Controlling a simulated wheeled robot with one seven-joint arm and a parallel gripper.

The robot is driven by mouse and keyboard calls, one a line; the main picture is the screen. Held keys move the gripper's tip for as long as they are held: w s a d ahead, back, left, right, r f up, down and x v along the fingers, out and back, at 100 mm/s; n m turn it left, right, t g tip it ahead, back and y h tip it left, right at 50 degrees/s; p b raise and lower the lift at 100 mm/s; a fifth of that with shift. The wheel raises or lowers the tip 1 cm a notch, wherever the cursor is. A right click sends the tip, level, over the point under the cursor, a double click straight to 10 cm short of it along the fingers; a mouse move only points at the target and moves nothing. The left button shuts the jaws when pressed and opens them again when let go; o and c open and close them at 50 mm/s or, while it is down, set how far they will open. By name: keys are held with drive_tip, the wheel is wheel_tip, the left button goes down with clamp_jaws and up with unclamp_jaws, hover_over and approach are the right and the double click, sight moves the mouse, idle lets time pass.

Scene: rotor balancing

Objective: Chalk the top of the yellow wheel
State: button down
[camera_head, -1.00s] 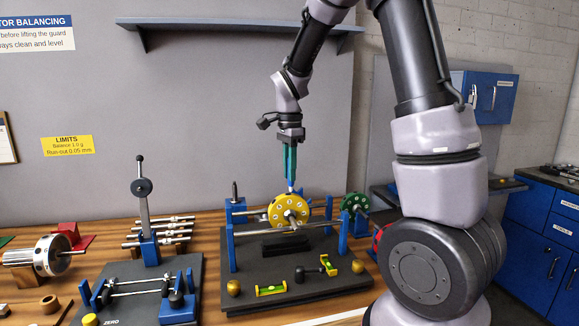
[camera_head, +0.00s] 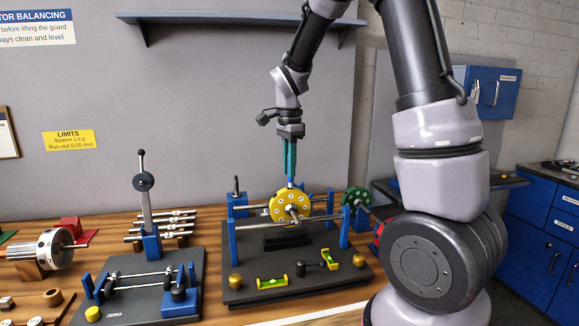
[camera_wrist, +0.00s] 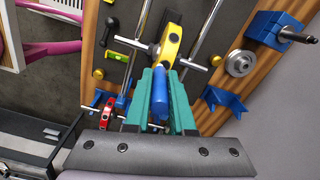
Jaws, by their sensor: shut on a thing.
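The yellow wheel (camera_head: 290,206) stands upright on a steel shaft across the blue-posted stand in the middle of the bench. It shows edge-on in the wrist view (camera_wrist: 172,45). My gripper (camera_head: 291,177), with green fingers, points straight down above the wheel. It is shut on a blue chalk stick (camera_wrist: 159,97). The chalk's lower end is at the top of the wheel's rim; I cannot tell whether they touch. The fingers hide part of the chalk in the head view.
A green wheel (camera_head: 356,199) stands just right of the stand. Yellow-green levels (camera_head: 272,282) and brass knobs lie on the dark base plate (camera_head: 310,292). A smaller stand with a tall lever (camera_head: 146,205) is to the left. A shelf (camera_head: 240,27) hangs on the wall behind.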

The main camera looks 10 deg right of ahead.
drive_tip(key=shift+f, duration=0.4)
idle(1.1)
drive_tip(key=shift+r, duration=3.5)
